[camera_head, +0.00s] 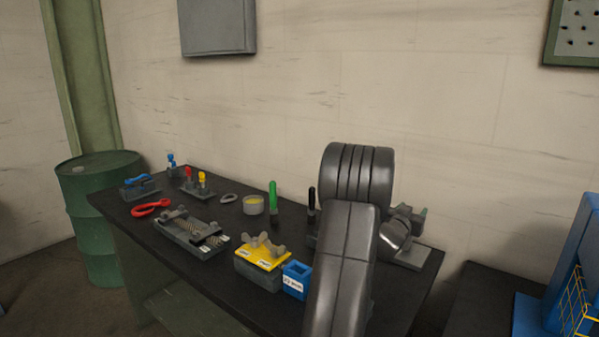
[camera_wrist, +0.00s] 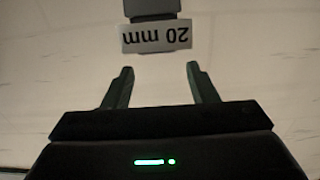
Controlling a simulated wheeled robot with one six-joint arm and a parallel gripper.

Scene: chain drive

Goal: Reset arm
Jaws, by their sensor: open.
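My gripper (camera_wrist: 158,68) is open in the wrist view, with its two dark fingers apart and nothing between them. Beyond the fingertips is a grey part with a pale "20 mm" label (camera_wrist: 156,38), which appears upside down. In the head view my arm rises over the right part of the dark workbench (camera_head: 130,222) and hides part of it; how my gripper stands there is hard to make out. A grey tray with chain pieces (camera_head: 190,236) and a yellow-topped block (camera_head: 262,254) with grey winged parts stand left of the arm.
A blue labelled box (camera_head: 296,280) stands close to my arm. Red pliers (camera_head: 150,207), a blue-handled tool (camera_head: 140,181), a round tin (camera_head: 254,205) and a green handle (camera_head: 273,195) are along the bench. A green drum (camera_head: 98,215) stands left; a blue rack (camera_head: 578,275) right.

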